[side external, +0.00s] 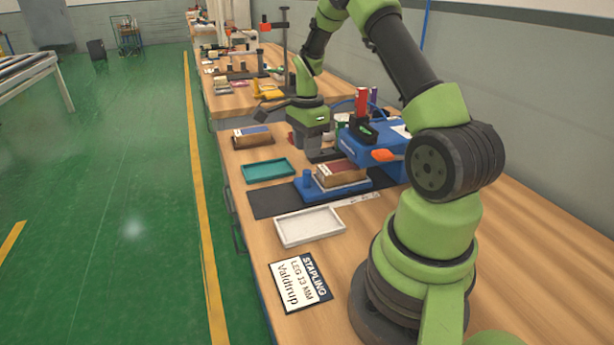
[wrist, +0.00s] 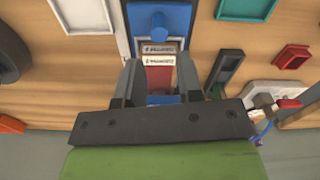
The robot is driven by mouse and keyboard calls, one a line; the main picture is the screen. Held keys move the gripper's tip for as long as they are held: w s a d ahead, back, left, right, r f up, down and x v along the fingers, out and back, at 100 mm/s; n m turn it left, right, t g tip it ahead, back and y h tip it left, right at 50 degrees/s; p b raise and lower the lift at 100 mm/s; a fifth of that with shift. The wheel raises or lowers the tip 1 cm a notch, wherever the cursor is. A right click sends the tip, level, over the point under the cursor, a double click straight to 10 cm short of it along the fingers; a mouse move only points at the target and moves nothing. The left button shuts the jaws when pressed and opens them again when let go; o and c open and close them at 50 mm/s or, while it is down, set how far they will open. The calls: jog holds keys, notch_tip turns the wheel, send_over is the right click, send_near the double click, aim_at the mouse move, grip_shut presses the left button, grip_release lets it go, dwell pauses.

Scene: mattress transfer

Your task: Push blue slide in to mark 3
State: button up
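The blue slide (side external: 303,191) lies on a dark mat in the side view, with an upright round blue knob (side external: 307,178) at its left end. The slide and knob also show at the top of the wrist view (wrist: 160,22). A brown block with a dark red top (side external: 340,173) sits on the slide. A pale marked strip (side external: 357,201) runs beside it; its numbers are too small to read. My gripper (side external: 320,155) is above and just behind the block. In the wrist view its two fingers (wrist: 160,80) are spread, with the labelled red block showing between them.
A blue stapling machine (side external: 372,145) stands at the slide's right end. A teal tray (side external: 268,170) and a white tray (side external: 309,226) flank the dark mat (side external: 264,204). Another block (side external: 252,137) lies behind. A label card (side external: 300,281) is in front.

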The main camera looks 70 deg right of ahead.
aim_at(307, 171)
notch_tip(307, 171, down, 9)
jog(key=shift+a+r, duration=0.1)
jog(key=shift+r, duration=0.1)
grip_shut()
